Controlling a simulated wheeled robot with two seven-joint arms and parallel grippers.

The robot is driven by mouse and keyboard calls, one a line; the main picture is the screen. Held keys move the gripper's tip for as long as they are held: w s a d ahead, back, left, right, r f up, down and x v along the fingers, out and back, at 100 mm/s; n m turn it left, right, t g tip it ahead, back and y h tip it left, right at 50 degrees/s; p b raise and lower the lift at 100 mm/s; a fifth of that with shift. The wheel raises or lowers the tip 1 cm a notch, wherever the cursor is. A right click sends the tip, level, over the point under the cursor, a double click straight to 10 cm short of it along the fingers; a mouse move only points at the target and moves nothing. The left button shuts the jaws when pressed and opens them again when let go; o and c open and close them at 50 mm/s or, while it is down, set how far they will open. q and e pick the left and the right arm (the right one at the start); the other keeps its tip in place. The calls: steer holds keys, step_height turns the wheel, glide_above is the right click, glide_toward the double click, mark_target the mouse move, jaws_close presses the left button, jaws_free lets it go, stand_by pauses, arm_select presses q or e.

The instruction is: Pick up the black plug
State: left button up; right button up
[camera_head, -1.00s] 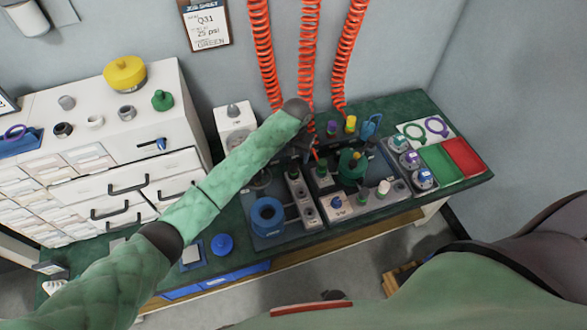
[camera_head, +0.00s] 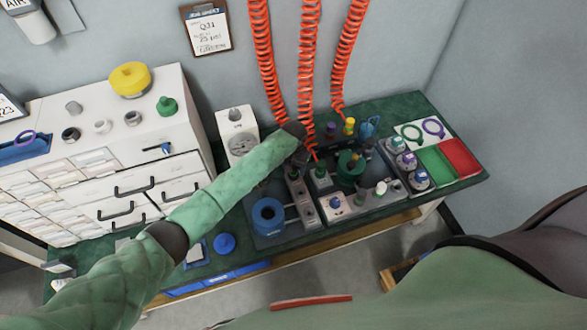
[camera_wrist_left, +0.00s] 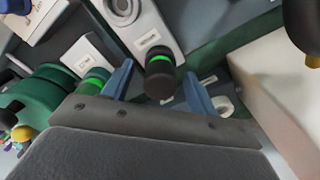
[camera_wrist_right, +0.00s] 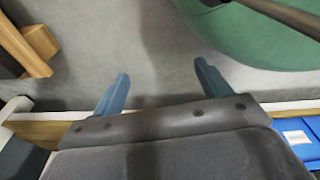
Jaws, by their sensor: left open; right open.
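The black plug (camera_wrist_left: 160,80) has a bright green ring and stands in the end of a pale labelled block. In the left wrist view it is between the two blue fingers of my left gripper (camera_wrist_left: 161,84), which is open and not closed on it. In the head view the plug (camera_head: 294,175) shows small, just below my left gripper (camera_head: 300,160), whose fingers are mostly hidden there. My right gripper (camera_wrist_right: 158,72) is open and empty above the grey floor in the right wrist view; it is not in the head view.
A green round fixture (camera_head: 350,170) stands right of the plug, and a blue ring-shaped part (camera_head: 268,215) left of it. A white device (camera_head: 237,125) is behind. Red coiled hoses (camera_head: 309,70) hang over the bench.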

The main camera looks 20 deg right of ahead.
arm_select(q)
steer(key=c, duration=1.1)
